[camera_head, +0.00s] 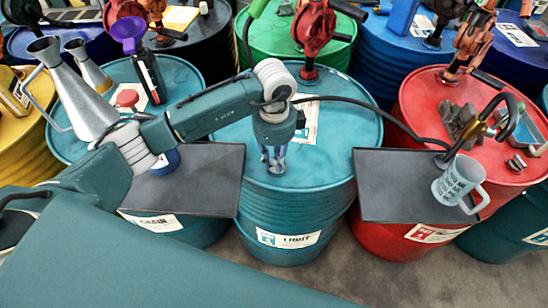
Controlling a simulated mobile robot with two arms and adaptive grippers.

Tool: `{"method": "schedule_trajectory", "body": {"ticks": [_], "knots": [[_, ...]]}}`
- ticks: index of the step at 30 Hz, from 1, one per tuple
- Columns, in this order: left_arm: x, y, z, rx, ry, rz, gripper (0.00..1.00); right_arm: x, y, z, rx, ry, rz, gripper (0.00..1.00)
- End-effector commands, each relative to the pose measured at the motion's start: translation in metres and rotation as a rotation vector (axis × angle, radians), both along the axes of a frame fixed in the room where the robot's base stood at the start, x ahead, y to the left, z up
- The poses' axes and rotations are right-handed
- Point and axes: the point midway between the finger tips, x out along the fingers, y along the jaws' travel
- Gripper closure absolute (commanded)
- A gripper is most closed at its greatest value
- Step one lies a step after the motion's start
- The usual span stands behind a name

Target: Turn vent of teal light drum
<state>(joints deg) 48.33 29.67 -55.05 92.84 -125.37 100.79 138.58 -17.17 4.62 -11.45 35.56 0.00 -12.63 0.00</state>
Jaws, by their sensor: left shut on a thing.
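The teal light drum (330,165) stands in the middle of the camera_head view, with a label reading LIGHT on its front. A red hand pump (312,35) with a black hose rises from the back of its lid. My left gripper (273,163) points straight down at the front part of the lid, its fingers closed. It is shut on the small vent there, which the fingers hide almost wholly. How far the vent is turned cannot be told. My right gripper is not in view.
Dark trays jut out at left (215,165) and right (385,185). A grey mug (456,181) stands on the right tray, under a hose nozzle. Metal funnels (82,95) and a dark bottle (150,75) stand on the left teal drum. A red drum (430,95) stands at right.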

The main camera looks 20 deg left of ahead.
Motion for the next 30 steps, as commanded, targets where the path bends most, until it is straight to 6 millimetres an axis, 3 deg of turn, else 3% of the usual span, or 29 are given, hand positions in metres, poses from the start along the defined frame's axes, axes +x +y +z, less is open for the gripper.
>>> {"method": "schedule_trajectory", "body": {"ticks": [19,20,22,30], "knots": [[0.0018,-0.0004,0.0024,-0.002,-0.006,0.053,1.0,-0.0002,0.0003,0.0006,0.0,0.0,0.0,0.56],[0.0019,-0.0005,0.0024,-0.002,-0.006,0.052,0.76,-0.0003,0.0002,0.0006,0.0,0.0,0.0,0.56],[0.0019,-0.0005,0.0023,-0.002,-0.006,0.052,0.62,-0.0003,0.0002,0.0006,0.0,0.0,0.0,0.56],[0.0007,-0.0004,0.0011,-0.001,-0.003,0.05,0.6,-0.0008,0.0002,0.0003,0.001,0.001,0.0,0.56]]}}
